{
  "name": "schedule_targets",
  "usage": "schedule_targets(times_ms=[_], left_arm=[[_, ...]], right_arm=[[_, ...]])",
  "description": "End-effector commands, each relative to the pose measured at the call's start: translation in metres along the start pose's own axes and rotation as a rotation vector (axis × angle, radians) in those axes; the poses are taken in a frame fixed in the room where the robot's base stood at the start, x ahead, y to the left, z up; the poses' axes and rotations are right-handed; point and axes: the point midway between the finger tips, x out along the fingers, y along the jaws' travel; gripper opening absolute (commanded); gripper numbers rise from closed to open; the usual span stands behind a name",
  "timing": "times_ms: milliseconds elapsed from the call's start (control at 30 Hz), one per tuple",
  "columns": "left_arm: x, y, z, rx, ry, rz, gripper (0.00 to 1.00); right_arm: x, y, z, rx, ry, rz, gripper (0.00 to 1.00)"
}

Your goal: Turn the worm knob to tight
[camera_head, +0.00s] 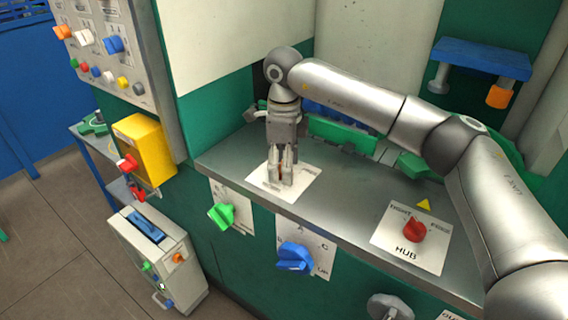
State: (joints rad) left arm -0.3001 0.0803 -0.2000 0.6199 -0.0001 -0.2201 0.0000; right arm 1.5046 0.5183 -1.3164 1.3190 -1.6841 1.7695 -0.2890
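My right gripper (281,178) points down over a white label plate (304,186) on the grey metal counter. Its fingertips are close together low over the plate, with a small brownish-orange bit showing between them. That bit may be a knob, but the fingers hide most of it, and I cannot tell if they touch it. The plate's lettering is too small to read, so I cannot confirm that it is the worm knob. My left gripper is not in view.
A red knob (414,230) on a plate marked HUB, TIGHT and FREE sits at the counter's right. A green knob (221,215) and a blue knob (294,258) are on the front panel. A yellow box (146,148) stands left.

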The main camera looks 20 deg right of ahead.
Motion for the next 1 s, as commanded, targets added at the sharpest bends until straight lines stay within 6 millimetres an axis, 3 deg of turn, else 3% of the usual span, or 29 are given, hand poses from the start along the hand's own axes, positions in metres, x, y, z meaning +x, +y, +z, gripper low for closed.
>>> schedule_targets(times_ms=[367,800,1000], left_arm=[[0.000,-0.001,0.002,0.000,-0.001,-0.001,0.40],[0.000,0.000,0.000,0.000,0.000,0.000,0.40],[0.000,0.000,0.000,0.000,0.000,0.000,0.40]], right_arm=[[-0.010,0.000,0.001,0.001,-0.002,-0.002,0.57],[-0.096,0.000,0.001,0.002,-0.002,-0.002,0.57],[-0.117,0.000,0.001,0.000,-0.001,-0.001,0.57]])
